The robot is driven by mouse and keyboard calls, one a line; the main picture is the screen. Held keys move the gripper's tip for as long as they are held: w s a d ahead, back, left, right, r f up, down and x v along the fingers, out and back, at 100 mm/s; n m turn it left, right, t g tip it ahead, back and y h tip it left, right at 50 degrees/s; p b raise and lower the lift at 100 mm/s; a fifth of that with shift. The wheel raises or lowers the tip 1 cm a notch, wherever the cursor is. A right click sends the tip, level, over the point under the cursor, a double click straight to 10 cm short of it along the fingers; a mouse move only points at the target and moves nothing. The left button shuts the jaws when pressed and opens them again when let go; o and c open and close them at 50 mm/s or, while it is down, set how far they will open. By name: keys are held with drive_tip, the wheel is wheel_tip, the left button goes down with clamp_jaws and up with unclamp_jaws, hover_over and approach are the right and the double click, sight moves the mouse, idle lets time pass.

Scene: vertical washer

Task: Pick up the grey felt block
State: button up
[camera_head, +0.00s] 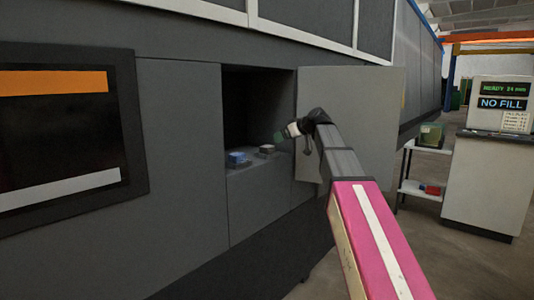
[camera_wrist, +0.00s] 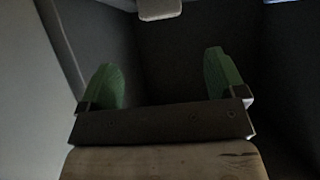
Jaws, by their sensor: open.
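The grey felt block (camera_head: 267,148) appears as a small grey piece on the ledge of an open compartment, right of a blue block (camera_head: 237,157). My gripper (camera_head: 281,137) is at the right side of the compartment opening, above and a little right of the grey block. In the wrist view, the two green fingers of my gripper (camera_wrist: 163,78) stand wide apart with nothing between them. A pale, rounded piece (camera_wrist: 159,9) is cut off at the top edge, beyond the fingers; I cannot tell for certain whether it is the grey block.
The compartment (camera_head: 256,100) is dark inside. Its open door (camera_head: 360,110) stands to the right, behind my arm. A dark panel with an orange strip (camera_head: 60,83) is at left. A shelf (camera_head: 422,190) and a white "NO FILL" cabinet (camera_head: 487,180) stand at right.

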sight(268, 146)
drive_tip(key=x, duration=1)
drive_tip(key=shift+s+f, duration=0.2)
drive_tip(key=shift+f, duration=0.05)
drive_tip(key=shift+d, duration=0.1)
drive_tip(key=shift+c, duration=0.3)
drive_tip(key=c, duration=0.9)
